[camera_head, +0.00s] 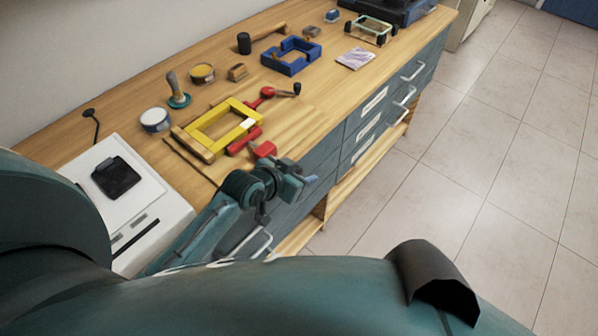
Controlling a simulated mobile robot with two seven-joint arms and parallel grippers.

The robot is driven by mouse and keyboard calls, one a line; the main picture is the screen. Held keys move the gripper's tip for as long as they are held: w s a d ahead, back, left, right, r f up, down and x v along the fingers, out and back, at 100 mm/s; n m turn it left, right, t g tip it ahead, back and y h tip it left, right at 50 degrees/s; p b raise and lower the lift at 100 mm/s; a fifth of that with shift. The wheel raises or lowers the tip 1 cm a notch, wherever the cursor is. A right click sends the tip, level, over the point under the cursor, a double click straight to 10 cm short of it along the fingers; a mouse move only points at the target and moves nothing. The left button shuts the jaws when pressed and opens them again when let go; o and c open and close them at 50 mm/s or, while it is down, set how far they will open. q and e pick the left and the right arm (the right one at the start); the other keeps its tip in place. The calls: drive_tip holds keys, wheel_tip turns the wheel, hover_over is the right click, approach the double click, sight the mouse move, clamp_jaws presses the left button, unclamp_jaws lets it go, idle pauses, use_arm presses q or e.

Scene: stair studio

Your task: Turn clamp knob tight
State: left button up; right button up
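A yellow rectangular frame (215,128) lies on the wooden bench, with red clamp parts beside it. One red clamp piece (262,97) sits at its far right corner and has a black knob (296,89) on its end. Another red piece (245,141) lies along the near right side, with a red block end (265,149) near the bench's front edge. My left gripper (298,182) is at the bench's front edge, nearer than the red pieces and apart from the black knob. Its fingers are small and partly hidden by its own wrist. My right gripper is not in view.
A white device (140,215) is at left. Drawer handles (413,72) stick out in front. The floor (500,150) at right is clear.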

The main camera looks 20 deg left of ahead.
use_arm(q)
drive_tip(key=shift+s+a+r, duration=0.25)
drive_tip(key=shift+s+r, duration=0.05)
drive_tip(key=shift+s, duration=0.1)
drive_tip(key=v, duration=1.2)
